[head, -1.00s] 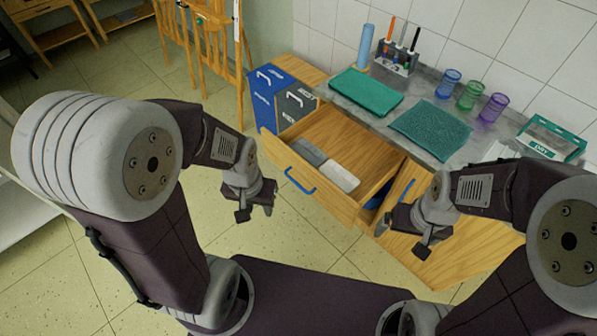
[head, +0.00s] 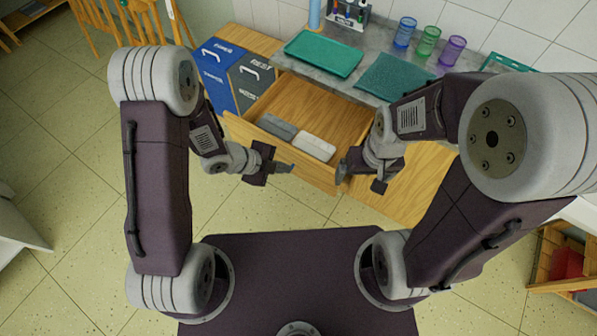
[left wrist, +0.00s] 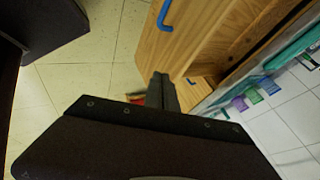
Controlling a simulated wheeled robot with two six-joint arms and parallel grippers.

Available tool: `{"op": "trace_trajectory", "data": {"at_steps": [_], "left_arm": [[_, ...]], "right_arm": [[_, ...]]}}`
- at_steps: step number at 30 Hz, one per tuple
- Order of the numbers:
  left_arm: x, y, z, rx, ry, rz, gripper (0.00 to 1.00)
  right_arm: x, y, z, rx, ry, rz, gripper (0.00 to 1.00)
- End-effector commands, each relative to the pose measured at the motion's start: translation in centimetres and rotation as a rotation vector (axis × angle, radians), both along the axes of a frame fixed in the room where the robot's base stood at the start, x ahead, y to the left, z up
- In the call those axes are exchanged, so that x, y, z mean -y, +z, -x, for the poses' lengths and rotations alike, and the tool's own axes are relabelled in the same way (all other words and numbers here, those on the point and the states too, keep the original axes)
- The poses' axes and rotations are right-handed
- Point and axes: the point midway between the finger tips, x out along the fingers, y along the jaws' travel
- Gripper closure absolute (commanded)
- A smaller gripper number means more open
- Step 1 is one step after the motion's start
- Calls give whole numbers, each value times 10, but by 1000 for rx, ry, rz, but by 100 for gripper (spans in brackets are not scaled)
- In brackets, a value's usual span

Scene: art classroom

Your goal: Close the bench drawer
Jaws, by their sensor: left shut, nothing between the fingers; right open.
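The bench drawer (head: 240,132) stands pulled out of the wooden bench (head: 405,200), with a grey block (head: 277,126) and a whitish block (head: 314,147) inside. Its blue handle (left wrist: 166,14) shows at the top of the left wrist view and is hidden in the head view. My left gripper (head: 288,168) is shut and empty in front of the drawer front; its fingers also show in the left wrist view (left wrist: 161,88). I cannot tell whether it touches the front. My right gripper (head: 360,180) is open and empty near the drawer's right front corner.
The grey worktop (head: 345,88) holds a teal tray (head: 324,53), a teal mat (head: 395,76) and several coloured cups (head: 428,41). Blue and grey bins (head: 222,75) stand left of the drawer. The floor before the bench is clear.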

Motion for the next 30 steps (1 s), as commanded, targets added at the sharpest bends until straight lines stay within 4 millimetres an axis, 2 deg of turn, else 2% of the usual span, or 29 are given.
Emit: {"op": "trace_trajectory", "data": {"at_steps": [1,3,7,13,25,30], "left_arm": [[1,-17,14,-51,-14,-6,100],[2,-31,27,-94,-17,-12,100],[2,-37,33,-117,-20,-16,100],[11,-50,31,-117,-22,-16,100],[60,-118,18,-117,-20,-17,100],[76,-115,-4,-112,-19,-16,100]], "right_arm": [[0,0,0,0,0,0,4],[0,1,0,0,0,0,4],[0,1,0,-1,0,0,4],[0,-4,0,0,0,0,4],[0,-14,0,0,0,0,4],[0,-7,0,0,0,0,4]]}}
